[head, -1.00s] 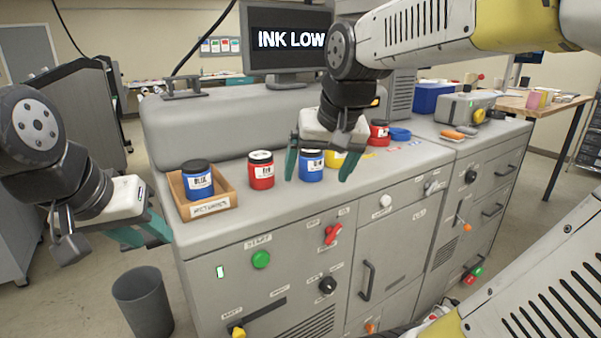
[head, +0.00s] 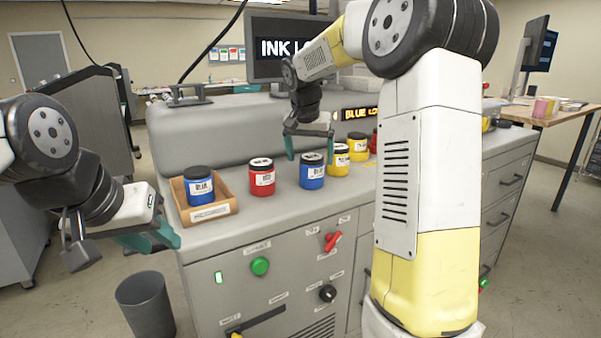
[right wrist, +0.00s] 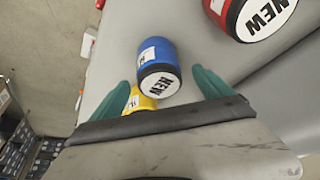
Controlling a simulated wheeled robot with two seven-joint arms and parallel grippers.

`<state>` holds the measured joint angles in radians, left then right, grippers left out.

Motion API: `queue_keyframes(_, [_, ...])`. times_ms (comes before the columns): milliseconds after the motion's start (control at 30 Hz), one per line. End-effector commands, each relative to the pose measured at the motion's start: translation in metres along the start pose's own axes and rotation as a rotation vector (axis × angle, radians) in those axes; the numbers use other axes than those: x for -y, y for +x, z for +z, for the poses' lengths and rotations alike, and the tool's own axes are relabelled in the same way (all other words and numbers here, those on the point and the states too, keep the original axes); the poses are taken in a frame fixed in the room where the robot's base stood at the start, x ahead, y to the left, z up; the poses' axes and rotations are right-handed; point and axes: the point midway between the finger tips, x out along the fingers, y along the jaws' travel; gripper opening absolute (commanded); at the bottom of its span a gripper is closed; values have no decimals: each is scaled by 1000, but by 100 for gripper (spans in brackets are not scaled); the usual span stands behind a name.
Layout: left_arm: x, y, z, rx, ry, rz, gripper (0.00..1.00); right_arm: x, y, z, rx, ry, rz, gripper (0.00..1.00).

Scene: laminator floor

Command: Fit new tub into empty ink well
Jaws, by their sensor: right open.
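A blue tub (head: 312,172) stands upright on the grey machine top. In the right wrist view this blue tub (right wrist: 157,60) has a white lid label reading NEW. My right gripper (head: 309,144) is open above and slightly behind it. In the right wrist view its two teal fingers (right wrist: 160,80) lie on either side of the tub's picture, holding nothing. Another blue tub (head: 199,188) sits in a wooden box at the left. My left gripper (head: 150,238) hangs beside the machine's left front corner; its finger gap is unclear. I cannot see the empty ink well; my right arm covers much of the machine.
A red tub (head: 262,178) stands left of the blue one. A yellow tub (head: 340,162) is close on its right, with another yellow tub (head: 358,147) behind. The wooden box (head: 210,213) is at the left. A display (head: 360,113) reads BLUE. A bin (head: 145,305) stands on the floor.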

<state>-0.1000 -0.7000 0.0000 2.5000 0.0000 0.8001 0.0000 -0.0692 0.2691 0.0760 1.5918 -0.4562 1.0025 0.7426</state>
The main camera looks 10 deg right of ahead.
Motion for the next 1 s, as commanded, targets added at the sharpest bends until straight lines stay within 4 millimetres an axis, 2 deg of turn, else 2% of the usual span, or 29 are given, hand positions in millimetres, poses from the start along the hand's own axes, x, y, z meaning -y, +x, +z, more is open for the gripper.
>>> queue_keyframes(100, [0, 0, 0, 0, 0, 0, 36, -2, 21, 0, 3, 0, 2, 90])
queue_keyframes(200, [0, 0, 0, 0, 0, 0, 36, -2, 32, 0, 2, -1, 1, 90])
queue_keyframes(500, [0, 0, 0, 0, 0, 0, 36, -2, 38, 0, 1, 0, 0, 90])
queue_keyframes(567, [0, 0, 0, 0, 0, 0, 36, -2, 38, 0, 0, 0, 0, 80])
queue_keyframes(900, [0, 0, 0, 0, 0, 0, 36, -2, 38, 0, 0, -1, 0, 13])
queue_keyframes(967, [0, 0, 0, 0, 0, 0, 36, -1, 37, -1, -1, 0, -1, 1])
queue_keyframes(1000, [0, 0, 0, 0, 0, 0, 36, -1, 37, -1, -1, 0, -1, 0])
